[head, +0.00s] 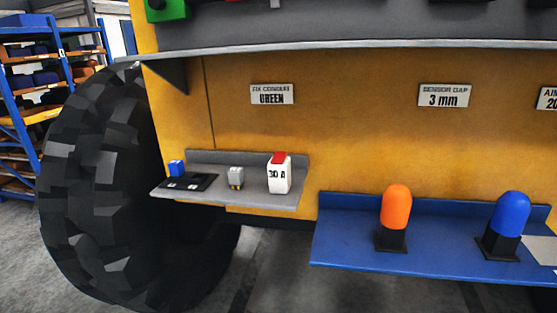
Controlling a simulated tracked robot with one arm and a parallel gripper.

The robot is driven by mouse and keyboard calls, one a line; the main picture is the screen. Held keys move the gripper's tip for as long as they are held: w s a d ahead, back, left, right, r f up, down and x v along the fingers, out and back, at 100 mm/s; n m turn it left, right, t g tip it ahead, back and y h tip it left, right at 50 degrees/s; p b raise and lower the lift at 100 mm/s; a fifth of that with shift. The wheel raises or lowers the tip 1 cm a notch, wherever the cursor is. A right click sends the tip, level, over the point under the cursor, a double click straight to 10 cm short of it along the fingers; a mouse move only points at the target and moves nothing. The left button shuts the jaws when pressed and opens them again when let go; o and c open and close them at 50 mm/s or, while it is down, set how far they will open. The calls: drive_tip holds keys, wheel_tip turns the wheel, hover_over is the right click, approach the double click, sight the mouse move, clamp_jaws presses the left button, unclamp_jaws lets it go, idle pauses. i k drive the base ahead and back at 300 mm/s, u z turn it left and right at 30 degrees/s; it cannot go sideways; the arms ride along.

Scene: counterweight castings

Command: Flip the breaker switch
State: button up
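A white block marked "30 A" with a red top (279,174) stands upright at the right end of a small grey shelf (235,197). It looks like the breaker; the position of its switch is too small to tell. My gripper is not in view, and nothing touches the block.
A grey part with yellow pins (235,177) and a black plate (185,183) with a blue piece share the shelf. A blue shelf (345,245) holds an orange-domed lamp (396,205) and a blue-domed lamp (512,213). A big tyre (105,190) stands left; a grey ledge (350,52) overhangs.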

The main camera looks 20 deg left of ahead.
sight(278, 158)
drive_tip(key=k, duration=0.65)
drive_tip(key=z, duration=0.3)
drive_tip(key=i, duration=1.65)
drive_tip(key=u, duration=0.35)
